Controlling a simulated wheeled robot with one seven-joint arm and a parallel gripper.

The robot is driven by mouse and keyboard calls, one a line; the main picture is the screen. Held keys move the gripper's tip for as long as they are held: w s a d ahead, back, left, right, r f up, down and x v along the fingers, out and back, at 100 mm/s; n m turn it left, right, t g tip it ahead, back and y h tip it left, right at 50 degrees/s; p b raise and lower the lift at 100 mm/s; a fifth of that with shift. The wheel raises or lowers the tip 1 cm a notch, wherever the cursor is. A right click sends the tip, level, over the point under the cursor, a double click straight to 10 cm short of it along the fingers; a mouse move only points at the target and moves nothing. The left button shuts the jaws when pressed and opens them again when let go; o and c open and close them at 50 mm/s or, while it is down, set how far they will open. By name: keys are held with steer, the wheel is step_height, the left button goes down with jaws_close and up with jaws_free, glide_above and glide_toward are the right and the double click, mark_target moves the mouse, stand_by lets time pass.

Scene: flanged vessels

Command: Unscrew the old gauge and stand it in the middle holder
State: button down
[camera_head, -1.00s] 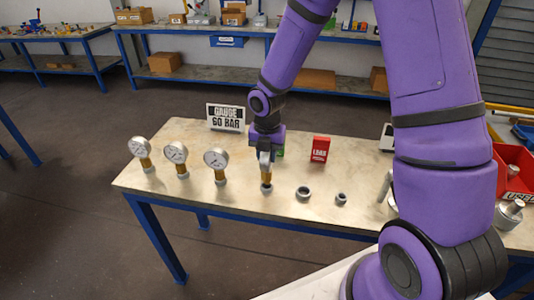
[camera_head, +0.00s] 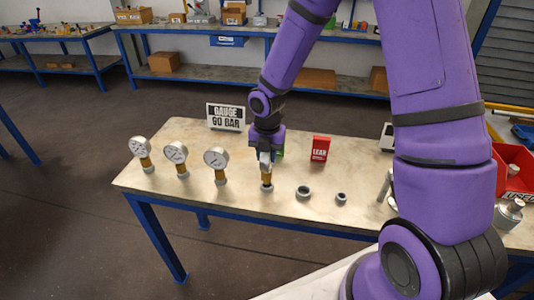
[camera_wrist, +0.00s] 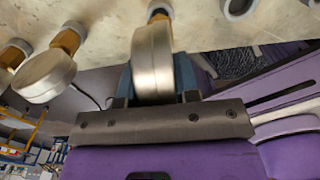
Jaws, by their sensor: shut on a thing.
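My gripper (camera_head: 266,158) points down over the table and is shut on a gauge. In the wrist view the held gauge (camera_wrist: 153,62) is a round silver case seen edge-on between the fingers. Its brass stem (camera_head: 267,179) is upright, with its lower end at a small grey ring-like holder (camera_head: 267,188) on the table. I cannot tell how deep the stem sits in it. Two empty grey rings stand to the right, a wider one (camera_head: 303,192) and a smaller one (camera_head: 341,198). Three white-faced gauges on brass stems stand upright to the left, the nearest of them (camera_head: 216,158) closest to my gripper.
A "GAUGE 60 BAR" sign (camera_head: 226,116) and a red box (camera_head: 320,148) stand behind the row. A red bin (camera_head: 515,170) and grey metal fittings (camera_head: 509,213) are at the right. The table's front middle is bare.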

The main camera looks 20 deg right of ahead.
steer(key=shift+f, duration=1.25)
steer(key=c, duration=0.8)
jaws_free()
steer(key=shift+r, duration=0.1)
